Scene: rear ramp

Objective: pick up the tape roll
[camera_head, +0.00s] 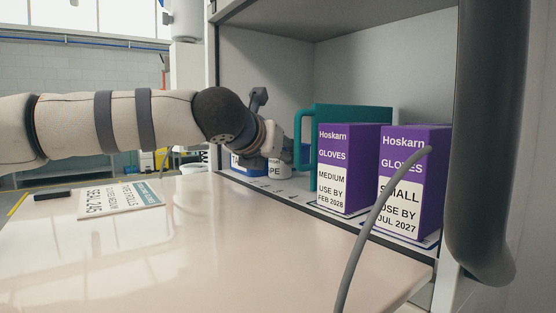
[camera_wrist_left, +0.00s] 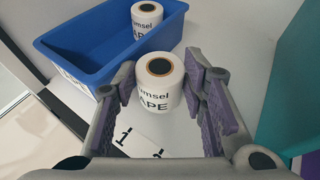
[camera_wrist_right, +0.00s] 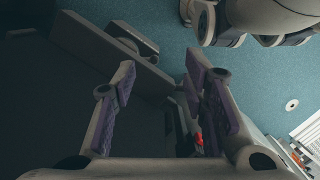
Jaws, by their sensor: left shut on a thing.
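A white tape roll (camera_wrist_left: 160,84) with black lettering and a dark core stands upright on the shelf, beside the blue bin. In the left wrist view my left gripper (camera_wrist_left: 160,88) has its two purple-padded fingers on either side of the roll, shut on it. In the head view the roll (camera_head: 279,170) shows partly, below the gripper. A second tape roll (camera_wrist_left: 147,17) stands inside the blue bin (camera_wrist_left: 75,52). My right gripper (camera_wrist_right: 160,88) is open, with nothing between its fingers; it does not show in the head view.
A teal object with a handle (camera_head: 302,124) stands right of the roll, then two purple glove boxes (camera_head: 349,145) (camera_head: 421,140). A grey cable (camera_head: 376,215) crosses in front. The counter (camera_head: 190,255) is mostly clear, with a sign (camera_head: 120,199) on it.

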